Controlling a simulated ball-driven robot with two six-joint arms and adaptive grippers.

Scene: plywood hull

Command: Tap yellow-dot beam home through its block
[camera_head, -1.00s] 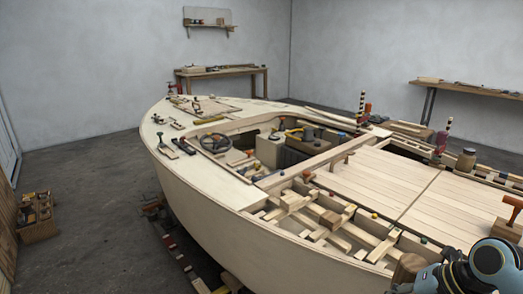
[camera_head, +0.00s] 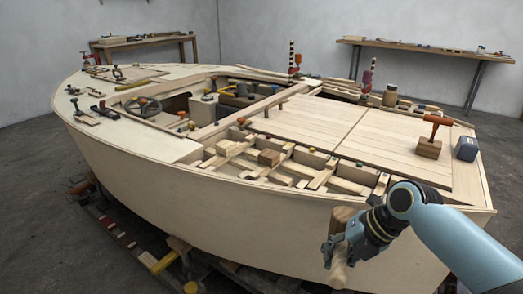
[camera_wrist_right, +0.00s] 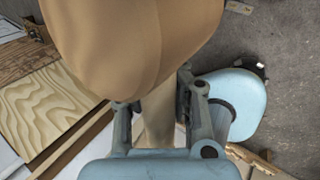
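My right gripper (camera_head: 345,248) is shut on the handle of a wooden mallet, outside the near side of the hull. The mallet's head (camera_head: 341,216) is above the fingers. In the right wrist view the brown mallet head (camera_wrist_right: 140,35) fills the top, and its pale handle (camera_wrist_right: 158,118) runs between the fingers. Several pale beams (camera_head: 230,147) and wooden blocks (camera_head: 269,157) lie in the open bay of the hull. Small coloured dots line this bay, including a yellow one (camera_head: 311,149); I cannot tell which beam it marks. My left gripper is not in view.
The plywood hull (camera_head: 170,170) fills the middle. An orange-handled tool on a block (camera_head: 431,140) and a dark blue box (camera_head: 466,148) stand on the right deck. Planked deck panels (camera_head: 320,122) lie beyond the bay. Benches stand along the walls.

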